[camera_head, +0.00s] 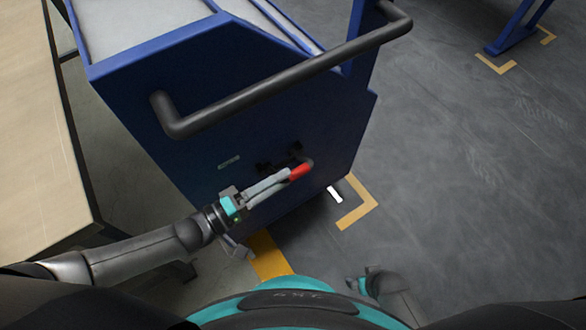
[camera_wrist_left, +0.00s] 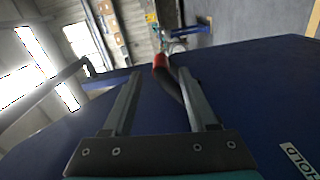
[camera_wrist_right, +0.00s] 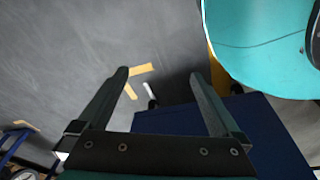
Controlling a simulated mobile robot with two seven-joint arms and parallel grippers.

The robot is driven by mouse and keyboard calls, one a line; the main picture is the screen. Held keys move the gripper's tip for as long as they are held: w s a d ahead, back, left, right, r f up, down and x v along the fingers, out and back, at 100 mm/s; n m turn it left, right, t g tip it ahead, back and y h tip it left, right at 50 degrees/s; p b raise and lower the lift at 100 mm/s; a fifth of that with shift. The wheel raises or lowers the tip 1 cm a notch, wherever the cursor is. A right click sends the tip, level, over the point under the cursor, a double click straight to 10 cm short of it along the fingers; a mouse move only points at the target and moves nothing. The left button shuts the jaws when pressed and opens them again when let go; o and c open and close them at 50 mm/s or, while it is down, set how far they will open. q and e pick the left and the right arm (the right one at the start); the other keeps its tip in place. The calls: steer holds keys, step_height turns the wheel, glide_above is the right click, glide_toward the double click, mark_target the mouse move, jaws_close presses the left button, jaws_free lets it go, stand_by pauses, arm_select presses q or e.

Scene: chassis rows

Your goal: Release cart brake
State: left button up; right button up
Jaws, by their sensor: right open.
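The blue cart (camera_head: 270,120) stands in front of me with a black push handle (camera_head: 270,88) across its near side. A brake lever with a red grip (camera_head: 300,171) sticks out low on its panel. My left gripper (camera_head: 288,178) reaches to the lever, its fingertips beside the red grip. In the left wrist view the fingers (camera_wrist_left: 160,78) are wide apart, with the red grip and dark lever rod between them; I cannot tell whether they touch. My right gripper (camera_wrist_right: 158,78) is open and empty, low over the floor, mostly hidden in the head view.
A wooden table (camera_head: 35,130) stands close on the left. Yellow floor marks (camera_head: 360,203) lie right of the cart. A blue frame leg (camera_head: 515,28) stands at the upper right. The grey floor on the right is clear.

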arm_select(q)
steer(key=v, duration=1)
steer(key=shift+s+a+p, duration=0.2)
steer(key=shift+a+p, duration=0.1)
steer(key=shift+p, duration=0.1)
arm_select(e)
steer(key=shift+s+d+f, duration=0.6)
steer(key=shift+s+d, duration=0.05)
steer(key=shift+s, duration=0.2)
arm_select(q)
steer(key=shift+d, duration=0.1)
